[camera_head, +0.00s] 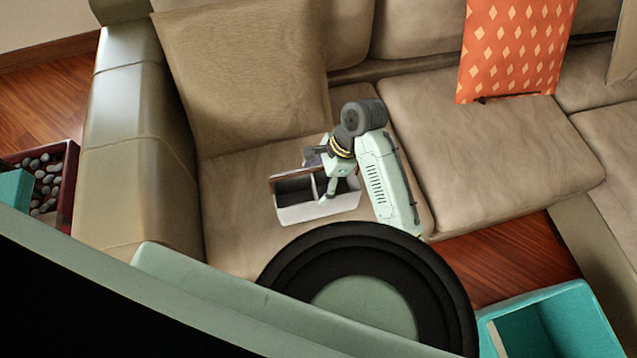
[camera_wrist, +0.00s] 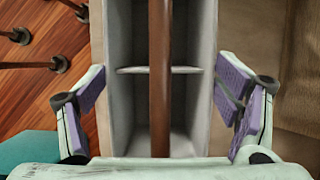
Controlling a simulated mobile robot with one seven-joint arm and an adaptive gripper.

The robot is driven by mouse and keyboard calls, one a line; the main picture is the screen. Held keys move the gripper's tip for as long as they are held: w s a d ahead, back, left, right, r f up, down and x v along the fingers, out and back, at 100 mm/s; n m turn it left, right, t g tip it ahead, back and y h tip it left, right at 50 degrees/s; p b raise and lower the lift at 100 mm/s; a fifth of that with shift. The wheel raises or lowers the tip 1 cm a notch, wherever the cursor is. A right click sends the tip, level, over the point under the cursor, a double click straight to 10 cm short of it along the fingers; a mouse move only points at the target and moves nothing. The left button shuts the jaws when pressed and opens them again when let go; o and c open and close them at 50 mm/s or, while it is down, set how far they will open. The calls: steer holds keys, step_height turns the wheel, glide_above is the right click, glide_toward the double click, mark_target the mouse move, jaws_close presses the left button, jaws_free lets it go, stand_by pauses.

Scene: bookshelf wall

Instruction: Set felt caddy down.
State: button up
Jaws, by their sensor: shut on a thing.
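The felt caddy (camera_head: 318,208) is a pale grey open box with a divider and compartments. It is over the left sofa seat (camera_head: 240,185), near the seat's front edge; I cannot tell whether it touches the cushion. In the wrist view the caddy (camera_wrist: 122,110) runs lengthwise, with a brown handle bar along its middle. My gripper (camera_head: 327,180) reaches it from above. The caddy's underside is hidden.
A sofa arm (camera_head: 135,150) stands to the left and a tan back cushion (camera_head: 245,75) behind. An orange patterned pillow (camera_head: 515,50) is at the upper right. The middle seat (camera_head: 490,140) is clear.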

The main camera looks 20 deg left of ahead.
steer(key=shift+f, duration=1.85)
steer(key=o, duration=1.7)
steer(key=v, duration=1.2)
steer(key=shift+a, duration=0.1)
